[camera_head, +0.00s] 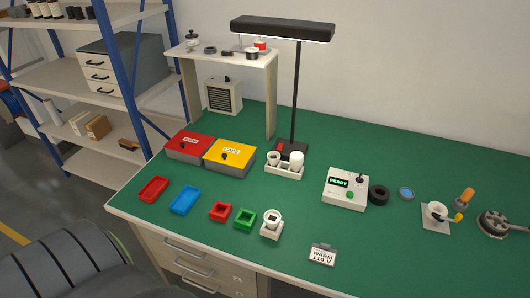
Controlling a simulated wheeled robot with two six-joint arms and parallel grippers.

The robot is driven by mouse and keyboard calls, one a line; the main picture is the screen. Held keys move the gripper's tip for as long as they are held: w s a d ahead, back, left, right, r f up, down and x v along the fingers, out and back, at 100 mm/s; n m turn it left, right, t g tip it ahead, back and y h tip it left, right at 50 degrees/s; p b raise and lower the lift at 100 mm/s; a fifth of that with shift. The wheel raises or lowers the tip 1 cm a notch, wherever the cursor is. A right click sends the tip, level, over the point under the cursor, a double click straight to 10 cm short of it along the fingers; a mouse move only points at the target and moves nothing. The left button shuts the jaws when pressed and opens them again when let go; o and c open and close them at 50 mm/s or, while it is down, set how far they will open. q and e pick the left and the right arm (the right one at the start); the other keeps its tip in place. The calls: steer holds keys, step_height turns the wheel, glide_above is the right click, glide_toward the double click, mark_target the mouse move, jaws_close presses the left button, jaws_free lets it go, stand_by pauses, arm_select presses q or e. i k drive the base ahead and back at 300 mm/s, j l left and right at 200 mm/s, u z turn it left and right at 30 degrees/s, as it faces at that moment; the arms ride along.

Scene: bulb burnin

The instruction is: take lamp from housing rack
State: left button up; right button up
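A white rack (285,172) stands on the green bench top, in front of the base of the black desk lamp. A white rounded cylinder (297,159), which looks like a lamp or its housing, stands upright in its right place. A shorter white round piece (273,158) sits in its left place. Their details are too small to tell. Neither of my grippers shows in the view, and nothing is seen touching the rack.
Red (191,145) and yellow (229,156) boxes stand left of the rack. The tall black desk lamp (296,90) rises behind it. A white READY box (345,188) is to the right. Small trays, a white socket block (271,225) and a WARM 110 V sign (322,255) lie in front.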

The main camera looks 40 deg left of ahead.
mark_target(296, 168)
steer(key=u, duration=0.9)
steer(key=k+l+u, duration=0.3)
